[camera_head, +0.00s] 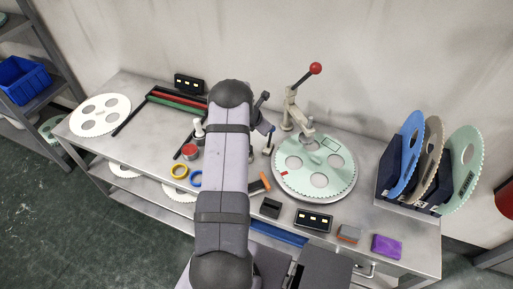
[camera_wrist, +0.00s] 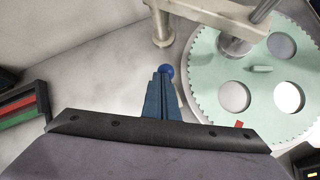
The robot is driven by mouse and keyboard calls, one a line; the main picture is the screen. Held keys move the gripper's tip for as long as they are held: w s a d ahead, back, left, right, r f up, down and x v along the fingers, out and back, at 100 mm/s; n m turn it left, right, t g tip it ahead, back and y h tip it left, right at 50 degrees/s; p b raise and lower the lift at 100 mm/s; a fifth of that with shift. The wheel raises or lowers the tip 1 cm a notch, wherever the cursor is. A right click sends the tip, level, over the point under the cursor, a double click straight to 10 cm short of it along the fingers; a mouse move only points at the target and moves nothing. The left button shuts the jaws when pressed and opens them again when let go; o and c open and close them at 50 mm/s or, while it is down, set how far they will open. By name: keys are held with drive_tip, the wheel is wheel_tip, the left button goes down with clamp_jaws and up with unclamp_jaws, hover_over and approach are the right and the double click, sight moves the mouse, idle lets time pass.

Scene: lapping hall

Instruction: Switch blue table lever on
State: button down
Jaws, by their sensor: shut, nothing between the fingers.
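The blue table lever has a round blue knob (camera_wrist: 166,72); in the head view a small lever with a blue knob (camera_head: 271,129) stands on the bench left of the large toothed disc. My gripper (camera_wrist: 161,78) is shut and empty, its blue-grey fingers pointing at the knob. The fingertips are right at the knob in the wrist view; I cannot tell whether they touch it. The lever's shaft and base are mostly hidden behind the fingers there. In the head view my arm covers part of the bench beside the lever.
The pale green toothed disc (camera_head: 318,173) lies right of the lever. A clamp stand with a red-knobbed handle (camera_head: 315,69) rises behind it. Blue (camera_wrist: 166,72) aside, small blocks, tape rings (camera_head: 179,171) and a purple block (camera_head: 386,246) lie around. A disc rack (camera_head: 392,170) stands right.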

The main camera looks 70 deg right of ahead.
drive_tip(key=shift+d+f+p, duration=0.2)
drive_tip(key=shift+d+p, duration=0.3)
drive_tip(key=shift+d, duration=0.8)
drive_tip(key=shift+d+r, duration=0.1)
drive_tip(key=shift+s+d+r, duration=0.1)
drive_tip(key=shift+s+d, duration=0.05)
drive_tip(key=shift+d, duration=0.05)
drive_tip(key=shift+a, duration=0.1)
drive_tip(key=w+r+b, duration=0.2)
drive_tip(key=w+r, duration=0.1)
drive_tip(key=r, duration=0.8)
drive_tip(key=shift+w+b, duration=0.2)
drive_tip(key=shift+b, duration=0.15)
